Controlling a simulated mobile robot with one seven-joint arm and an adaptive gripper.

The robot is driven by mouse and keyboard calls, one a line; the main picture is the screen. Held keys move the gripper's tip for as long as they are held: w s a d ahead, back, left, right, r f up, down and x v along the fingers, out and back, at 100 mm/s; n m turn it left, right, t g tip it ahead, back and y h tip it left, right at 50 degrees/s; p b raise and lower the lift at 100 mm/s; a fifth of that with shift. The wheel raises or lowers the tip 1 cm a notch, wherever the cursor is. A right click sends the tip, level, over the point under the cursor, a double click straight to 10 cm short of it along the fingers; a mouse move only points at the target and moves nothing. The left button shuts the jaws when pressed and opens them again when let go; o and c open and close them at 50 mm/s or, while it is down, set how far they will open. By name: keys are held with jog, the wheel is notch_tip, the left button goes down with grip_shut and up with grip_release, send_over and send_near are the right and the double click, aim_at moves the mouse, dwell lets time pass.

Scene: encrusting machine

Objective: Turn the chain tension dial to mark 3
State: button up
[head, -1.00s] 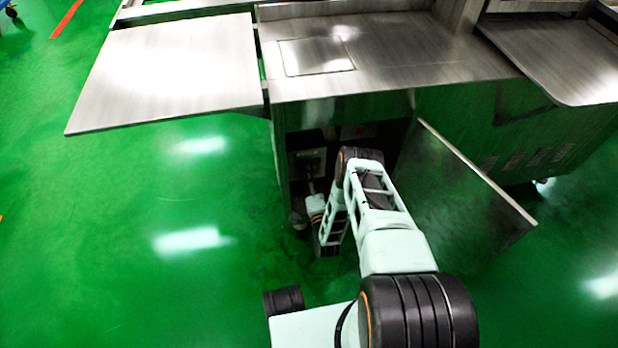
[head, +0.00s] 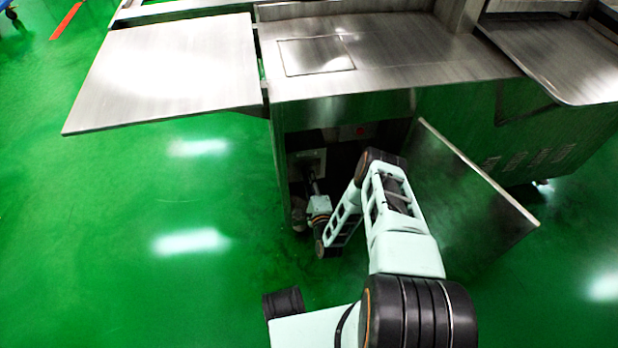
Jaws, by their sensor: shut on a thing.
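My gripper (head: 312,184) is inside the open cabinet (head: 340,112) of the steel machine, low at its left side. It points up and away from me at a grey box with a pale plate (head: 308,162). My gripper is small and dark here, shut on the chain tension dial at that box. The fingers cover the dial, so its pointer and marks cannot be read.
The cabinet door (head: 475,195) stands open to the right of my arm. A red part (head: 361,131) shows at the back of the cabinet. A steel side table (head: 165,75) juts out at the upper left. The green floor (head: 140,270) at left is clear.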

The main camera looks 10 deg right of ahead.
jog(key=shift+w+r, duration=0.1)
jog(key=shift+w, duration=0.05)
jog(key=o, duration=1.1)
jog(key=shift+o, duration=0.2)
notch_tip(320, 180, up, 10)
jog(key=shift+r, duration=0.1)
